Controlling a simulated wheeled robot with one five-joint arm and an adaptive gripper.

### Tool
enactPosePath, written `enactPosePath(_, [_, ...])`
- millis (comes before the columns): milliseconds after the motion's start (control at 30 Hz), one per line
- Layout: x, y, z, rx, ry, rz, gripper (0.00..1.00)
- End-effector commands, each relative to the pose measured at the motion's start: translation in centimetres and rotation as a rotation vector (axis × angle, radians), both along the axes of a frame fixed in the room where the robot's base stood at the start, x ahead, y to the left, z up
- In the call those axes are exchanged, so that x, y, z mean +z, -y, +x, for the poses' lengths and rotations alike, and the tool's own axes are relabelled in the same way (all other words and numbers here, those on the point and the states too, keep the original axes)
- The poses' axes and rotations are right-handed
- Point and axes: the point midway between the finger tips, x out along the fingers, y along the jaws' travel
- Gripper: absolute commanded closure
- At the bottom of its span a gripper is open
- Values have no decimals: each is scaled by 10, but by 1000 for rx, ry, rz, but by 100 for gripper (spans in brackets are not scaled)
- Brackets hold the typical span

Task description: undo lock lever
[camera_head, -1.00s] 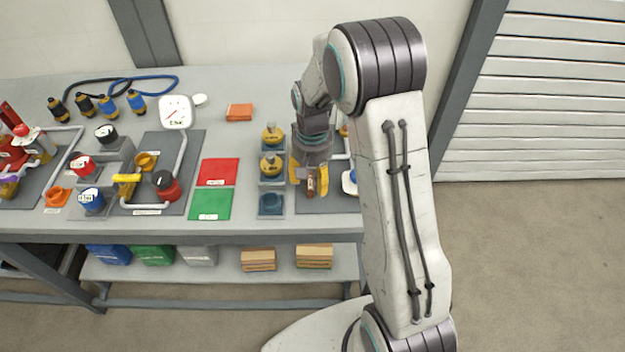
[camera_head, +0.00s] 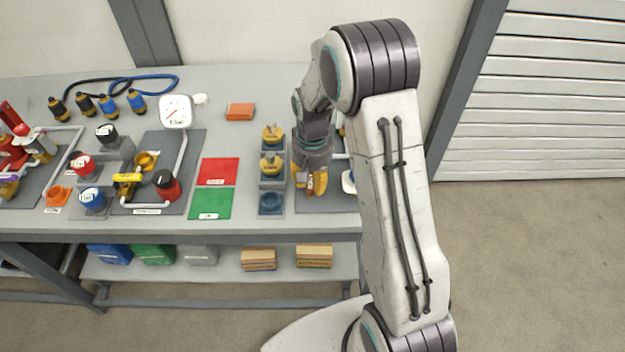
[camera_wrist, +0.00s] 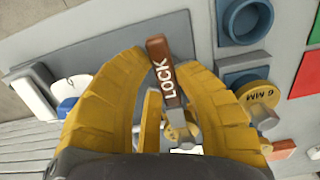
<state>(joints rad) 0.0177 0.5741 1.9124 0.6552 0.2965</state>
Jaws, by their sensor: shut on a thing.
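The lock lever (camera_wrist: 163,75) is a brown bar marked LOCK. In the wrist view it stands between the yellow fingers of my gripper (camera_head: 311,186). My gripper is shut on the lever. The lever's lower end, on a grey metal stem, is partly hidden by the fingers. In the head view my gripper is over the right end of the bench, and its fingers hide most of the lever.
Left of my gripper is a row of stands with yellow 6 MM pieces (camera_head: 271,163) and an empty blue socket (camera_head: 271,203). Red (camera_head: 218,171) and green (camera_head: 210,204) mats lie farther left. A white-and-blue part (camera_wrist: 68,95) sits beside the fingers in the wrist view.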

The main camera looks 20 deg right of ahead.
Motion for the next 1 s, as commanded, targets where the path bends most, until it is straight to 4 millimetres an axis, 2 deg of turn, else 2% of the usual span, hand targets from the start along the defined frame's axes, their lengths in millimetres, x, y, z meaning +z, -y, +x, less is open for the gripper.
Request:
enactPosePath(33, [0,0,0,0,0,0,86])
enactPosePath(200, [0,0,0,0,0,0,100])
enactPosePath(567, [-1,2,0,55,0,0,100])
enactPosePath(1000, [-2,10,1,408,0,0,100])
